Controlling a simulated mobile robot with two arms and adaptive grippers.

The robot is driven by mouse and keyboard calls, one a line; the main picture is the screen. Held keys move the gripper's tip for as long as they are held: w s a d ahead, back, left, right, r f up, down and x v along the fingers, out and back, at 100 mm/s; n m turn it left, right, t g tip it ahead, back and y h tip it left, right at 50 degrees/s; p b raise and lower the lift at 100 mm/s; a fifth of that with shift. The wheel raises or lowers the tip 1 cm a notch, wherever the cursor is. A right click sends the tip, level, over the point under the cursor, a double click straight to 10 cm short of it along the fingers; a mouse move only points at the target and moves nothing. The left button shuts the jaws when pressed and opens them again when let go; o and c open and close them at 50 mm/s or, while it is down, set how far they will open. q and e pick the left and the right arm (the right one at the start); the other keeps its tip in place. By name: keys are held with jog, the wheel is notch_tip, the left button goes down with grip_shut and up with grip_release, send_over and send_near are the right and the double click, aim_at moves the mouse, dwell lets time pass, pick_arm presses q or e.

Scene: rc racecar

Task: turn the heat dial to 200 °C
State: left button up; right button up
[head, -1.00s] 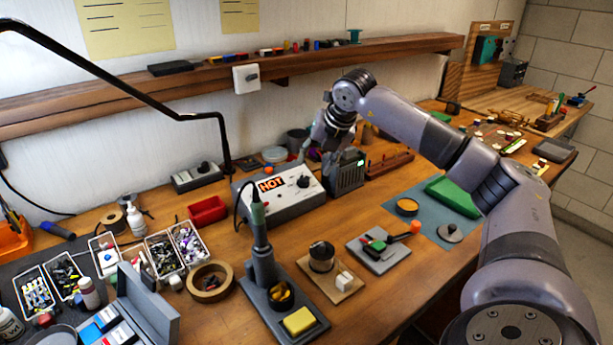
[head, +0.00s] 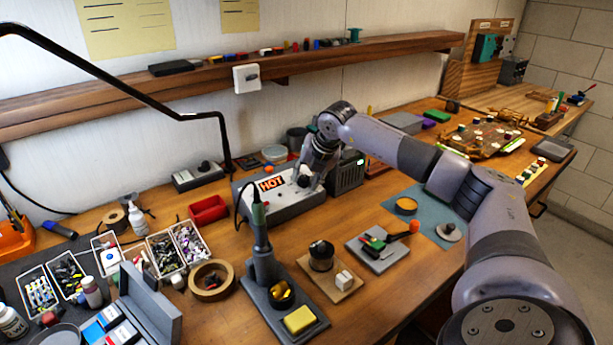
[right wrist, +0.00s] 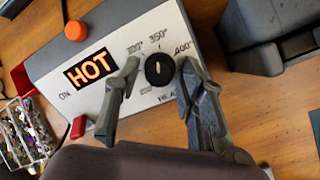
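The soldering station (head: 280,209) is a grey box with a light front panel and a lit orange HOT sign. Its black heat dial (right wrist: 159,69) shows in the right wrist view, with 300°, 350° and 400° printed around its upper side; lower markings are too small to read. The dial's white line stands about upright in the picture, in line with 350°; which end is the pointer is unclear. My right gripper (right wrist: 161,70) is open, one finger on each side of the dial, with gaps showing. It also shows over the station in the head view (head: 306,183). My left gripper is out of view.
A dark box (head: 346,171) stands close to the station's right. The soldering iron in its stand (head: 262,255) is in front, its cable running to the station. A red bin (head: 208,210) sits to the left. Bare wood lies in front of the station.

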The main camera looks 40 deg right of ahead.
grip_shut()
